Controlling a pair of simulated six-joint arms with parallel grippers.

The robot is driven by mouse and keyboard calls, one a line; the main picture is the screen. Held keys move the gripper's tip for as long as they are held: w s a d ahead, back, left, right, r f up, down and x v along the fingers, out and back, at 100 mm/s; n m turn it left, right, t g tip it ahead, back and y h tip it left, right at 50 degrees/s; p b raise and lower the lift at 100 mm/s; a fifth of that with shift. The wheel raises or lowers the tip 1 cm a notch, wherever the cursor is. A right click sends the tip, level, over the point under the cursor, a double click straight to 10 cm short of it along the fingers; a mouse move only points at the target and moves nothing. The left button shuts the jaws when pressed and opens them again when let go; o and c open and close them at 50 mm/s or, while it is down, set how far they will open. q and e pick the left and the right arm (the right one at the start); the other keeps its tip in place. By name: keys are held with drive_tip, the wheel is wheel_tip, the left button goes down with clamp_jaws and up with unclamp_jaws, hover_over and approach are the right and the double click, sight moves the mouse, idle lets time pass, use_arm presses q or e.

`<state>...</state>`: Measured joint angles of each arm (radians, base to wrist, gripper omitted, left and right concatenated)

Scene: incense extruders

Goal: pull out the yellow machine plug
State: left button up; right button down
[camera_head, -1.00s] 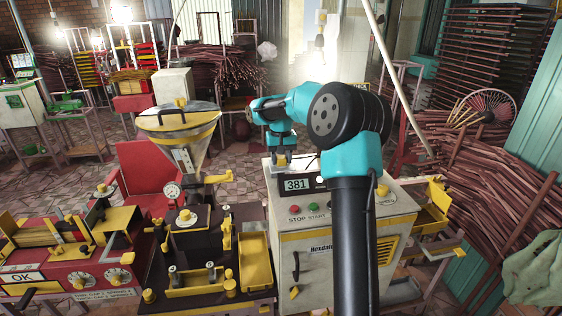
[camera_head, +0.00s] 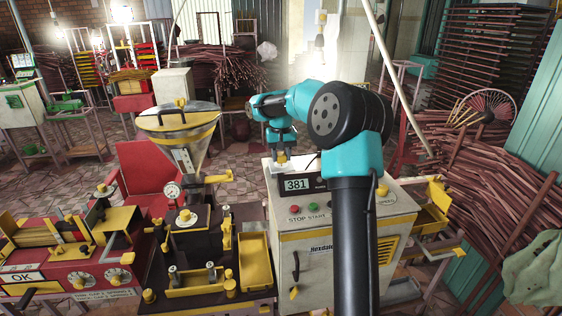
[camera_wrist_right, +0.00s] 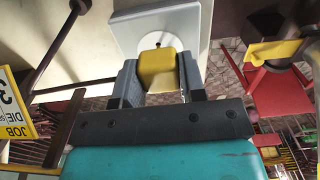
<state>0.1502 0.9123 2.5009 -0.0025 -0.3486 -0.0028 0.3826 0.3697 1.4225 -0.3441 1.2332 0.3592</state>
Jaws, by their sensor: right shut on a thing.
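My right gripper (camera_wrist_right: 160,80) is shut on the yellow machine plug (camera_wrist_right: 158,68), with one finger on each side of it. Just past the plug is a white square socket plate (camera_wrist_right: 202,12) with a round recess; a small pin shows between plug and recess. I cannot tell whether the pin is still inside the socket. My left gripper is not in view.
A metal hopper with a yellow rim (camera_head: 178,122) stands left of the cabinet, above the brown extruder bench (camera_head: 200,256). A red machine (camera_head: 90,280) is at the lower left. Stacked sticks (camera_head: 490,150) fill the right side. A red chair (camera_head: 145,170) stands behind.

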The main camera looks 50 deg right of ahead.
sight(281, 154)
drive_tip(key=shift+r, duration=2.2)
drive_tip(key=shift+r, duration=0.2)
